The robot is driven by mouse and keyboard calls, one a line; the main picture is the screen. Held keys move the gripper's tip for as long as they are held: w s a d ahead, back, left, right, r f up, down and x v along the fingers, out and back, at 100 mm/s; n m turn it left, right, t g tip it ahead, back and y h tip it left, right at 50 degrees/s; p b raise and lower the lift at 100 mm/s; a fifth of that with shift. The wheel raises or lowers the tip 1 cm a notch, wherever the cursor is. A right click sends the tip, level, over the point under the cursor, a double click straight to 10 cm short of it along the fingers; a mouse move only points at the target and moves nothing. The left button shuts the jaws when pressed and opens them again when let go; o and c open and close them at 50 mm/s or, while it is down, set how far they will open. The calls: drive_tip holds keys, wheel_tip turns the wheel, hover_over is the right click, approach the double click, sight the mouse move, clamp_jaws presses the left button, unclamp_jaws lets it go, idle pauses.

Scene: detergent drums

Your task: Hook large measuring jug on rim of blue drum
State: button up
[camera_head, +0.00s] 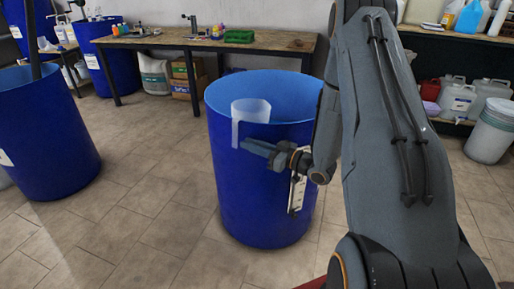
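The large measuring jug (254,109) is whitish and translucent. It is upright at the near rim of the blue drum (245,205). Its wide top shows above the rim, and its lower body seems hidden behind the drum's near wall. A pale strip, apparently its handle, hangs down in front of the drum's outer wall. My gripper (244,150) reaches in from the right, outside the drum, with its fingers pointing left. Its fingertips are at the lower end of the strip. I cannot tell whether they touch or grip it, or whether any gap lies between them.
Another blue drum (45,140) stands at the left with a dark pole in it. A wooden workbench (160,41) is behind, with more drums at its left. A white bucket (489,132) and jugs stand at the right. The tiled floor between the two front drums is clear.

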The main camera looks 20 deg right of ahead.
sight(242, 135)
drive_tip(key=x, duration=0.4)
drive_tip(key=shift+a, duration=0.1)
clamp_jaws()
drive_tip(key=shift+r, duration=0.1)
idle(1.7)
drive_tip(key=shift+w+d+r+n+p, duration=0.1)
drive_tip(key=shift+r+n+p, duration=0.25)
drive_tip(key=shift+r, duration=0.15)
drive_tip(key=shift+w+d+r+n+p, duration=0.1)
drive_tip(key=shift+r+n+p, duration=0.2)
drive_tip(key=shift+r, duration=0.25)
wheel_tip(242, 135, up, 13)
drive_tip(key=p, duration=0.9)
drive_tip(key=shift+r, duration=0.2)
